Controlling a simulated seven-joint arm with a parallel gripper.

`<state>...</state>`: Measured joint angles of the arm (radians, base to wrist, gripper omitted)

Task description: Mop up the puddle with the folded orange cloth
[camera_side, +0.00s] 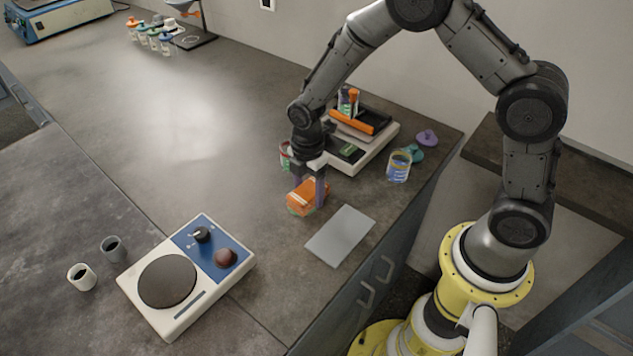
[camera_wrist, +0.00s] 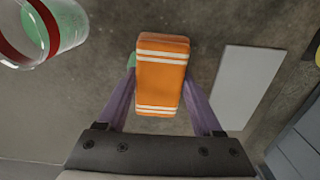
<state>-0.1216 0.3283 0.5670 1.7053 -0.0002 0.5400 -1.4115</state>
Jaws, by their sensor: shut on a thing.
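The folded orange cloth (camera_side: 303,196) has white stripes and sits between the purple fingers of my gripper (camera_side: 310,183). In the wrist view the cloth (camera_wrist: 161,75) fills the space between both fingers of my gripper (camera_wrist: 162,87), which is shut on it. A small green patch (camera_wrist: 132,60) shows at the cloth's left edge in the wrist view; it may be the puddle, mostly hidden by the cloth. The cloth is low over the counter; I cannot tell whether it touches it.
A flat grey sheet (camera_side: 340,236) lies close by. A clear jar with a red band (camera_wrist: 42,30) stands near the cloth. A scale (camera_side: 372,153), a blue-labelled jar (camera_side: 398,168) and loose lids are behind. A blue-and-white device (camera_side: 190,272) stands at front. The counter's left-middle is clear.

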